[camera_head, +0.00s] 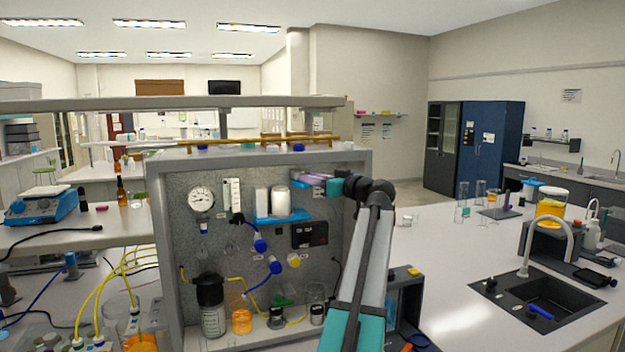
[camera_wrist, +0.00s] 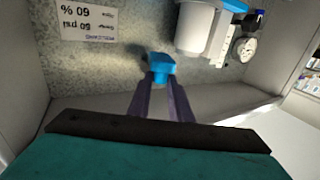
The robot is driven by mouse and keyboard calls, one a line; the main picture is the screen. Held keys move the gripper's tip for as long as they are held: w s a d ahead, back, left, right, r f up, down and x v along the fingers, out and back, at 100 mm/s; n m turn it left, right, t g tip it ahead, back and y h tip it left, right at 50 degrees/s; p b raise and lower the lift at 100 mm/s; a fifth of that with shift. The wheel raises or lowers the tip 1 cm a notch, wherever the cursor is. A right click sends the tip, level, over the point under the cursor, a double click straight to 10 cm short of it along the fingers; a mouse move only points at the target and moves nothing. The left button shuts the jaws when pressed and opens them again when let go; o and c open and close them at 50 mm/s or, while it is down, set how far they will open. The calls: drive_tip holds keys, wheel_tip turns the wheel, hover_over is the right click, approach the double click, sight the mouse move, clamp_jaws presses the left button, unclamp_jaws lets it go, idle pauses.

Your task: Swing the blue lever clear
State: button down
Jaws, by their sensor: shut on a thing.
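The blue lever (camera_wrist: 160,66) sits high on the grey metal panel (camera_wrist: 95,70) of the rig. In the wrist view my gripper (camera_wrist: 160,84) has its two dark purple fingers closed on the blue lever from either side. In the head view my gripper (camera_head: 303,178) is at the upper right of the panel, with its fingers reaching left. The lever is mostly hidden there by the fingers. How far it is turned I cannot tell.
A white canister (camera_head: 280,199) stands on a blue shelf (camera_head: 283,217) beside my gripper. A gauge (camera_head: 201,199), a black box (camera_head: 309,235) and blue-handled valves (camera_head: 260,244) are on the panel. The rig's raised frame (camera_head: 362,165) borders my arm. Bottles stand below.

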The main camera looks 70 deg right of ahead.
drive_tip(key=shift+d+f+b, duration=0.1)
drive_tip(key=shift+d+b, duration=0.05)
drive_tip(key=shift+b, duration=0.2)
drive_tip(key=shift+s+d+n+t+y+b, duration=0.1)
drive_tip(key=shift+d+n+t+y+b, duration=0.2)
drive_tip(key=shift+y+b, duration=0.45)
drive_tip(key=shift+s+d+n+t+y+b, duration=0.2)
drive_tip(key=shift+n+y+b, duration=0.5)
drive_tip(key=shift+b, duration=0.5)
drive_tip(key=shift+s+d+n+t+y+b, duration=0.1)
drive_tip(key=shift+d+n+t+y+b, duration=0.3)
drive_tip(key=shift+y+b, duration=0.6)
drive_tip(key=shift+a, duration=0.2)
drive_tip(key=c, duration=1.6)
unclamp_jaws()
drive_tip(key=s+b, duration=0.1)
drive_tip(key=s, duration=0.3)
drive_tip(key=s+a+b, duration=0.1)
drive_tip(key=s, duration=0.4)
drive_tip(key=s+a+b, duration=0.1)
drive_tip(key=s+b, duration=0.1)
drive_tip(key=s, duration=0.2)
drive_tip(key=shift+s, duration=0.3)
